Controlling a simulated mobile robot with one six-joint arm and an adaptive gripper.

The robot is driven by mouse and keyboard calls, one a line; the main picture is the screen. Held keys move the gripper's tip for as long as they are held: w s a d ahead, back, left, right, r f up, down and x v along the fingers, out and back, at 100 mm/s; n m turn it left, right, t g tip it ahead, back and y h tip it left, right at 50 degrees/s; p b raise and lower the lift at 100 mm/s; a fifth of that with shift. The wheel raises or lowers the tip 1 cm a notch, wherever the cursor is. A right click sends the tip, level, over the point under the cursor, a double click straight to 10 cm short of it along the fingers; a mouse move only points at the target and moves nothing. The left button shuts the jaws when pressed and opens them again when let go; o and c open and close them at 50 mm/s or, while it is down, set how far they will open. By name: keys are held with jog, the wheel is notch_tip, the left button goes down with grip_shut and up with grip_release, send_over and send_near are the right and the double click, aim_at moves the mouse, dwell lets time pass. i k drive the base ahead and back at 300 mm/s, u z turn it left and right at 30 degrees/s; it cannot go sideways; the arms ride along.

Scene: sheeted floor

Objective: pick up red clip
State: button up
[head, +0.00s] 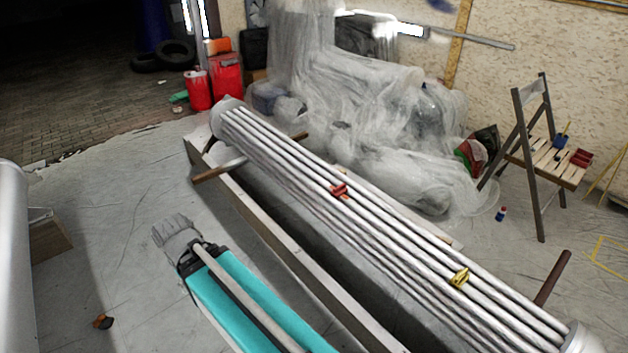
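A small red clip (340,191) sits on the bundle of long silver tubes (290,160), near the middle of its length. It appears to rest on or around one of the upper tubes; I cannot tell which. A yellow clip (459,277) sits farther down the same tubes, to the lower right. My gripper does not show in the head view.
The tubes lie above a long open trough (250,205) with raised edges. A teal long object (240,300) lies in front. Plastic-covered items (370,110) stand behind. A wooden chair (540,165) at right holds small tools. Sheeted floor at left (110,210) is mostly clear.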

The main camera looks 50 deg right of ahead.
aim_at(341, 190)
jog(key=u, duration=0.05)
jog(key=i, duration=0.95)
jog(key=z, duration=1)
